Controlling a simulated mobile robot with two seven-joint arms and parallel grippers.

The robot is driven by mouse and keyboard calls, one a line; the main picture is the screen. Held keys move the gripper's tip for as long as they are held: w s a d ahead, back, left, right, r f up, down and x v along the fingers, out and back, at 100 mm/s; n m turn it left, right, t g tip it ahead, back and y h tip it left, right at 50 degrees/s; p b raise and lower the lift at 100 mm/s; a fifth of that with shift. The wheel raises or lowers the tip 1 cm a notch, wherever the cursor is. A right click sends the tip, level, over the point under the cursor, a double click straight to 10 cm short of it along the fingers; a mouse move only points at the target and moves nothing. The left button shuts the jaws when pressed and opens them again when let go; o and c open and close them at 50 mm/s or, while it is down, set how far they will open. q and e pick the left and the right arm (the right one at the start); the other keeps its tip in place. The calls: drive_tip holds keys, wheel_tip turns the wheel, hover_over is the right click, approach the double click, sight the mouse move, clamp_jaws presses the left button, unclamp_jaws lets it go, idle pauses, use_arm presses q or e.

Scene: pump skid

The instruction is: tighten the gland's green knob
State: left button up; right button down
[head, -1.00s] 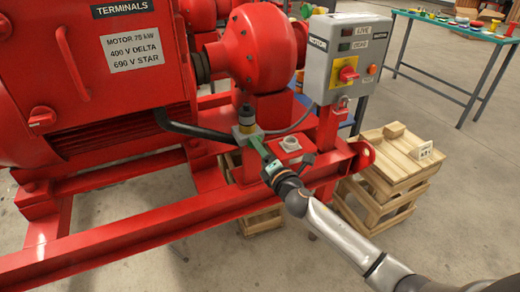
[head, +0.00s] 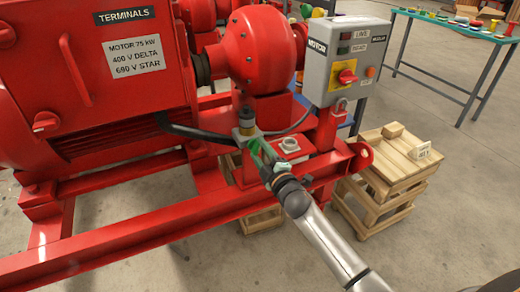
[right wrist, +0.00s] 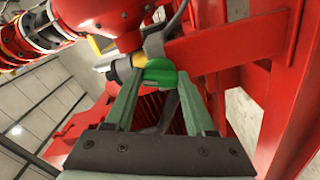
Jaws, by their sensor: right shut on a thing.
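The gland (head: 246,121) stands on the red skid beside the pump, a small pale grey body with a yellow band and dark top. Its green knob (right wrist: 160,75) is on the near side, mostly hidden by my gripper in the head view. My right gripper (head: 257,151) reaches it from the lower right. In the right wrist view the two green fingers (right wrist: 158,84) close on either side of the knob and touch it. Part of the gland (right wrist: 153,46) shows just beyond the knob. My left gripper is in neither view.
A black cable (head: 195,132) runs left from the gland to the motor (head: 90,75). A grey switch box (head: 345,60) stands right of the pump (head: 258,50). A pale hex fitting (head: 289,145) sits close right of my gripper. Wooden crates (head: 395,165) stand further right.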

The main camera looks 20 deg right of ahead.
drive_tip(key=shift+m, duration=0.6)
drive_tip(key=shift+c, duration=1.2)
unclamp_jaws()
drive_tip(key=shift+s, duration=0.1)
drive_tip(key=s+p, duration=0.2)
drive_tip(key=s, duration=1)
drive_tip(key=shift+s, duration=0.15)
